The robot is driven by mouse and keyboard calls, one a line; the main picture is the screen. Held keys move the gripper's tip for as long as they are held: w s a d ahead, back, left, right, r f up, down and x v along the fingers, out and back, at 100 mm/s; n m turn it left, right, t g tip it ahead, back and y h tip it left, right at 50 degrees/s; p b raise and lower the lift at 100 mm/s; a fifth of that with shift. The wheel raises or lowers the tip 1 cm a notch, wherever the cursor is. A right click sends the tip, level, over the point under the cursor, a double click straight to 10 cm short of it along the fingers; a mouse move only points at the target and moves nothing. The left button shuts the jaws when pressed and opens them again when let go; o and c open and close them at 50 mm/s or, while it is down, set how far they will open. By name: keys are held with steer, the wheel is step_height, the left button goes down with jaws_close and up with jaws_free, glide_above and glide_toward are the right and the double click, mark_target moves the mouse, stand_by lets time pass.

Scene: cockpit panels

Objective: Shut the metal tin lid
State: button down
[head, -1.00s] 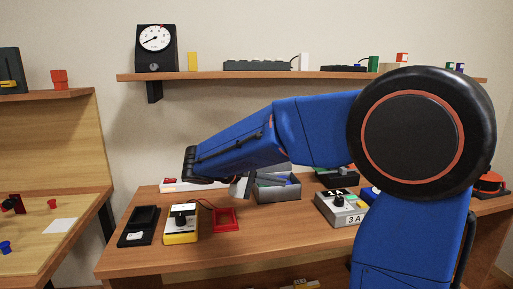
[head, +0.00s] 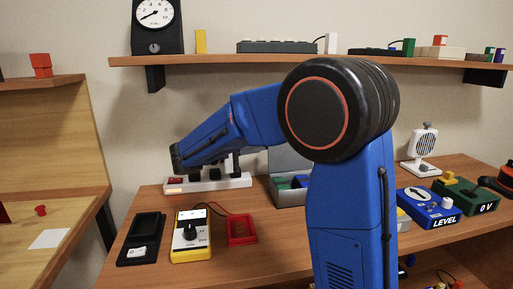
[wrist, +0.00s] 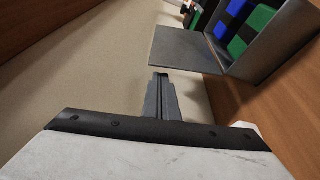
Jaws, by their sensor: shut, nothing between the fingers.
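The metal tin (head: 290,198) is a grey open box on the bench, partly hidden behind my arm. Its lid (head: 288,160) stands raised at the back. In the wrist view the tin (wrist: 287,50) is at the upper right, with blue and green blocks inside, and the lid (wrist: 185,50) extends from its edge to the left. My gripper (wrist: 160,77) is shut and empty. Its tips appear close to the lid's edge; whether they touch I cannot tell.
A white power strip (head: 208,184) with dark plugs lies left of the tin. A yellow meter (head: 190,238), a red tray (head: 241,230) and a black tray (head: 142,240) are in front. A blue LEVEL box (head: 428,205) is to the right. A shelf (head: 220,60) hangs above.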

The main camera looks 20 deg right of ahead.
mark_target(289, 154)
steer(key=d, duration=0.6)
steer(key=shift+w+f, duration=0.2)
steer(key=shift+w, duration=0.15)
steer(key=shift+s+d, duration=0.1)
steer(key=shift+d, duration=0.1)
